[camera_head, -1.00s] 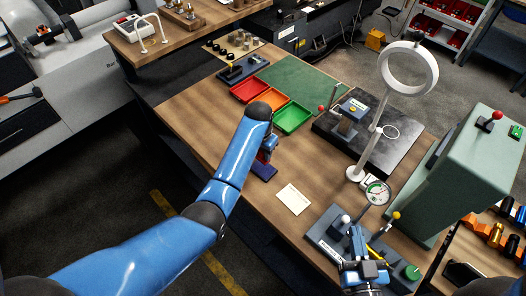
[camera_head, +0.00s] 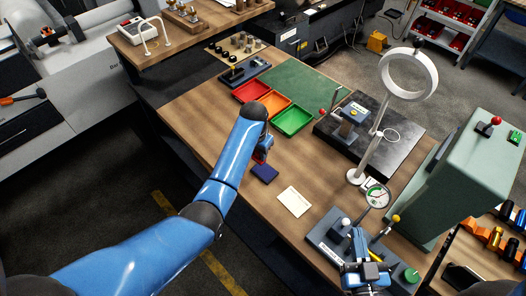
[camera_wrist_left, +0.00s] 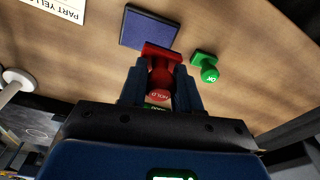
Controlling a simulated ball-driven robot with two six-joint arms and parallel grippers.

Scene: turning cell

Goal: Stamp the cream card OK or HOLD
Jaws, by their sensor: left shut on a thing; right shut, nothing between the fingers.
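The cream card (camera_head: 294,201) lies flat on the bench, and its printed corner shows in the left wrist view (camera_wrist_left: 55,8). My left gripper (camera_head: 263,153) is shut on the red HOLD stamp (camera_wrist_left: 160,75), beside the dark blue ink pad (camera_head: 264,174). The pad also shows just beyond the stamp in the left wrist view (camera_wrist_left: 150,28). The green OK stamp (camera_wrist_left: 207,66) stands to the right of the held stamp, apart from it; my arm hides it in the head view. My right gripper (camera_head: 358,236) is shut and empty over the dial-gauge base.
Red, orange and green trays (camera_head: 292,120) lie behind my left gripper. A ring lamp (camera_head: 408,75) stands right of the card. The dial gauge (camera_head: 377,196) is close by my right gripper. Bare wood surrounds the card.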

